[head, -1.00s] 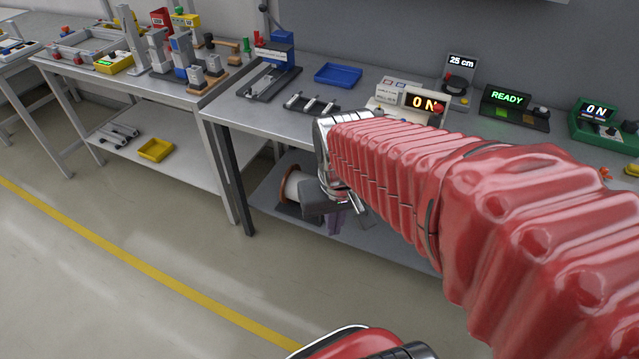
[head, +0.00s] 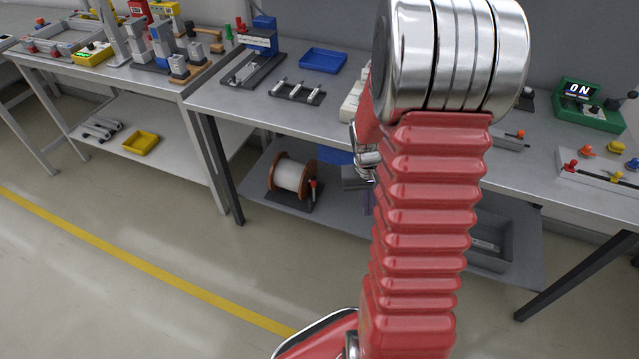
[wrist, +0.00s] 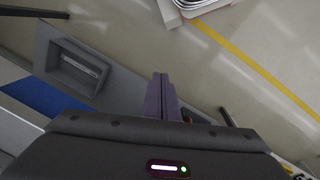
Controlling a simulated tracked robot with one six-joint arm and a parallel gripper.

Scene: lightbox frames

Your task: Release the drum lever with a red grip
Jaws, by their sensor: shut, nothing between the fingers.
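The drum (head: 288,176), a white spool between orange-brown flanges, stands on a dark base on the lower shelf in the head view. A small upright lever with a red grip (head: 313,183) shows at its right side; its exact tilt is too small to tell. My gripper (head: 367,203) is to the right of the drum and apart from it, mostly hidden behind my red arm. In the wrist view its purple fingers (wrist: 160,97) are together and empty. A sliver of orange shows just right of the fingers there; the lever is not visible in that view.
The bench top (head: 340,122) overhangs the lower shelf (head: 335,215). A grey bin (head: 492,245) stands on the shelf to the right, also in the wrist view (wrist: 75,68). A blue bin (head: 335,156) is behind the drum. The floor in front is clear.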

